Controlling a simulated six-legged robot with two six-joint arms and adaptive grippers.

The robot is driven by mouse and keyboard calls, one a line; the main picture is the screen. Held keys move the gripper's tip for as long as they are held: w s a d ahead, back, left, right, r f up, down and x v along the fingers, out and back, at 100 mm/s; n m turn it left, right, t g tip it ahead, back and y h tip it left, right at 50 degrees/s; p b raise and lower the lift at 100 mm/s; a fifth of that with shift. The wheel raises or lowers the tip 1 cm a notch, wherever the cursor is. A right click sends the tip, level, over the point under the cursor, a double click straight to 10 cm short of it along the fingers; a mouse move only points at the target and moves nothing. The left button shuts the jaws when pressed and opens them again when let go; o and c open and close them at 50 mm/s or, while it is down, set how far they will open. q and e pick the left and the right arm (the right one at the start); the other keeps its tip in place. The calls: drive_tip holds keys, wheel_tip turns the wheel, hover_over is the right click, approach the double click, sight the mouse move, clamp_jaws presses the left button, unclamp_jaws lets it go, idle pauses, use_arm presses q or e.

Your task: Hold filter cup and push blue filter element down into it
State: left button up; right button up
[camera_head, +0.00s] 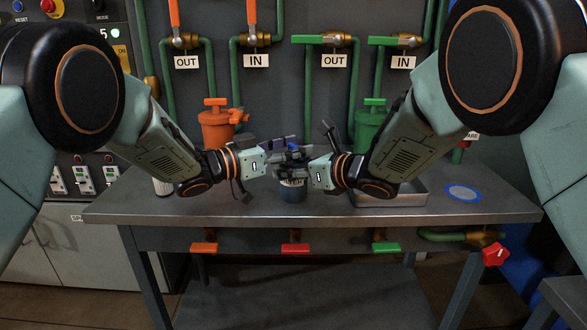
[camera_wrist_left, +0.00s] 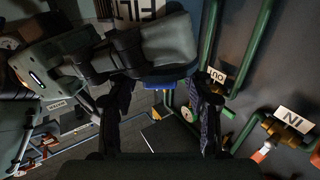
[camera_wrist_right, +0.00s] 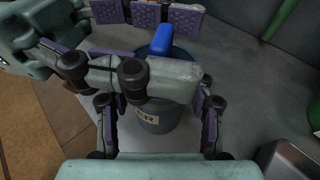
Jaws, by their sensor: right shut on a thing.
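The filter cup (camera_head: 292,193) is dark blue with a pale label and stands on the metal table, centre of the head view. My right gripper (camera_wrist_right: 158,102) is shut on the cup, one finger on each side in the right wrist view. The blue filter element (camera_wrist_right: 166,38) sticks up out of the cup's mouth, slightly tilted; its lower part is hidden inside. My left gripper (camera_wrist_left: 160,95) is above the cup, its fingers apart, with a small blue piece of the element showing between them. In the head view the crowded fingers hide most of the cup's top.
A shallow metal tray (camera_head: 420,198) lies right of the cup, and a blue-rimmed disc (camera_head: 462,193) beyond it. Orange (camera_head: 213,130) and green (camera_head: 369,130) housings with pipes stand behind. A pale cylinder (camera_head: 162,187) is at the left. The table's front strip is clear.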

idle(0.3)
use_arm(q)
drive_tip(key=v, duration=1.2)
use_arm(e)
drive_tip(key=o, duration=1.3)
drive_tip(key=shift+c, duration=0.2)
drive_tip(key=v, duration=1.2)
